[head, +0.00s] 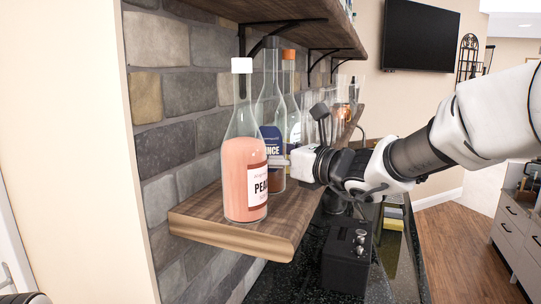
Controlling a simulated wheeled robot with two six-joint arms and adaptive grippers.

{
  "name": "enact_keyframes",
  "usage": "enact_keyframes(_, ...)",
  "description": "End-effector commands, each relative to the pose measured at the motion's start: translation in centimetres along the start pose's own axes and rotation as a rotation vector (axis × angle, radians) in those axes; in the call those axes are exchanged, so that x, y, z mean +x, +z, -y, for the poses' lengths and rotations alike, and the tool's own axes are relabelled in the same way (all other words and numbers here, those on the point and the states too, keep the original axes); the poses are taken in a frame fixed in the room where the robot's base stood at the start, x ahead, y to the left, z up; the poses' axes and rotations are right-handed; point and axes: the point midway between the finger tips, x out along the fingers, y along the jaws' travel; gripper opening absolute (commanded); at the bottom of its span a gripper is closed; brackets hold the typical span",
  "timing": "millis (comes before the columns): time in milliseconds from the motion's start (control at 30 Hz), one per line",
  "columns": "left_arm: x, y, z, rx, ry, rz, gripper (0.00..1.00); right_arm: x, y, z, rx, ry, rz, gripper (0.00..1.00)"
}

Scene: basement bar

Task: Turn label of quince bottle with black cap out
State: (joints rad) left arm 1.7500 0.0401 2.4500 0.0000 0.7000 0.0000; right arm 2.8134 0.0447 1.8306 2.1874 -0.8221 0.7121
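The quince bottle (268,112) stands on the lower wooden shelf behind the pear bottle. It has a dark cap and a dark blue label (271,141) with the letters "NCE" showing. The label's left part is hidden by the pear bottle. My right gripper (283,162) comes in from the right at the height of the quince bottle's lower body. A thin grey finger part overlaps the bottle just below the label. I cannot tell whether it touches or grips the bottle.
The pear bottle (244,178), with pink contents and a white cap, stands at the shelf's (233,237) near end. An orange-capped bottle (290,95) and several glasses stand farther back. An upper shelf (270,12) hangs above. A black box (346,262) sits on the counter below.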

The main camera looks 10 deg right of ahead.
Motion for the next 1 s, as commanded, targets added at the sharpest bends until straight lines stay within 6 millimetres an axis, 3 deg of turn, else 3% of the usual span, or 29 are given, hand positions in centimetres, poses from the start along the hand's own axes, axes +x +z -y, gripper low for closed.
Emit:
enact_keyframes(200, 0.0, 0.0, 0.0, 0.000, 0.000, 0.000, 0.89, 0.1, 0.0, 0.0, 0.000, 0.000, 0.000, 0.85)
enact_keyframes(233, 0.0, 0.0, 0.0, 0.000, 0.000, 0.000, 0.89, 0.0, 0.0, 0.0, 0.000, 0.000, 0.000, 0.82)
enact_keyframes(367, 0.0, 0.0, 0.0, 0.000, 0.000, 0.000, 0.89, 0.0, 0.0, 0.0, 0.000, 0.000, 0.000, 0.36)
enact_keyframes(400, 0.0, 0.0, 0.0, 0.000, 0.000, 0.000, 0.89, 0.0, 0.0, 0.0, 0.000, 0.000, 0.000, 0.29)
enact_keyframes(567, -0.1, 0.0, 0.0, 0.000, 0.000, 0.000, 0.89, 0.0, 0.1, 0.0, 0.001, 0.002, 0.000, 0.29)
enact_keyframes(1000, -2.8, 0.0, 0.0, 0.000, 0.000, 0.000, 0.89, 0.1, 0.3, 0.1, 0.002, 0.157, 0.000, 0.29)
